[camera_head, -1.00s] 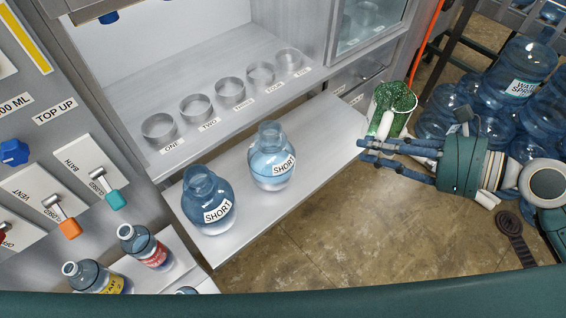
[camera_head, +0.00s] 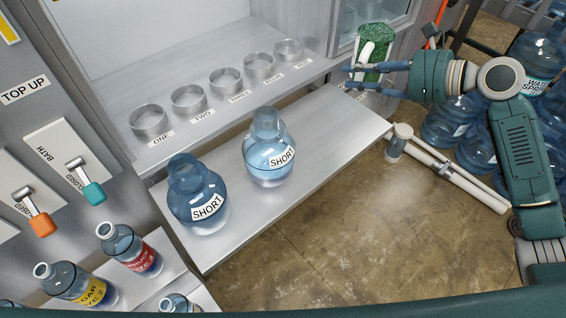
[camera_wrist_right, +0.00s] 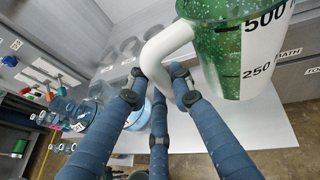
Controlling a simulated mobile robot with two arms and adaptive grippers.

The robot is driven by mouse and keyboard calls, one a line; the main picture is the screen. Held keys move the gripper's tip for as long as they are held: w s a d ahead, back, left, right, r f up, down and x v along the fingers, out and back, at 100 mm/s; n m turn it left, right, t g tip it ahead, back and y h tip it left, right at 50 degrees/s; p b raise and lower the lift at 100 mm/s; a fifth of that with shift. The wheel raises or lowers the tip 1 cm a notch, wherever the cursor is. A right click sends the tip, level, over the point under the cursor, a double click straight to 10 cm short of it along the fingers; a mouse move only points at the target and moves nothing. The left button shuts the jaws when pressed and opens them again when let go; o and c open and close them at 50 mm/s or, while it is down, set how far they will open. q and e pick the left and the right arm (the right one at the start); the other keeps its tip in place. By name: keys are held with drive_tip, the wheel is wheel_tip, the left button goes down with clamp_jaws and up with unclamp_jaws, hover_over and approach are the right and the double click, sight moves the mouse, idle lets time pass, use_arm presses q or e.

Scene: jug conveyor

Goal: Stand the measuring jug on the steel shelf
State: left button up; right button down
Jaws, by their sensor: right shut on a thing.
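The measuring jug (camera_head: 374,43) is green and speckled with a pale handle, in the head view over the far right end of the steel shelf (camera_head: 325,125). It looks upright and raised, though its base is partly hidden by my fingers. My right gripper (camera_head: 352,77) is shut on its handle. In the right wrist view the fingers close around the white handle (camera_wrist_right: 160,50), and the jug (camera_wrist_right: 225,60) shows a 500 and 250 scale. The shelf's right part is bare. My left gripper is not in view.
Two blue bottles marked SHORT (camera_head: 270,150) (camera_head: 198,196) stand on the shelf's left and middle. Several numbered steel rings (camera_head: 226,82) sit on a ledge behind. White pipes (camera_head: 450,170) lie on the floor at right, near large water bottles (camera_head: 455,122).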

drive_tip(key=w+a+r+b, duration=0.1)
drive_tip(key=w, duration=0.2)
drive_tip(key=b, duration=0.1)
hover_over(333, 138)
wheel_tip(333, 138, down, 20)
drive_tip(key=shift+r, duration=0.2)
drive_tip(key=c, duration=1.5)
unclamp_jaws()
drive_tip(key=shift+f, duration=0.15)
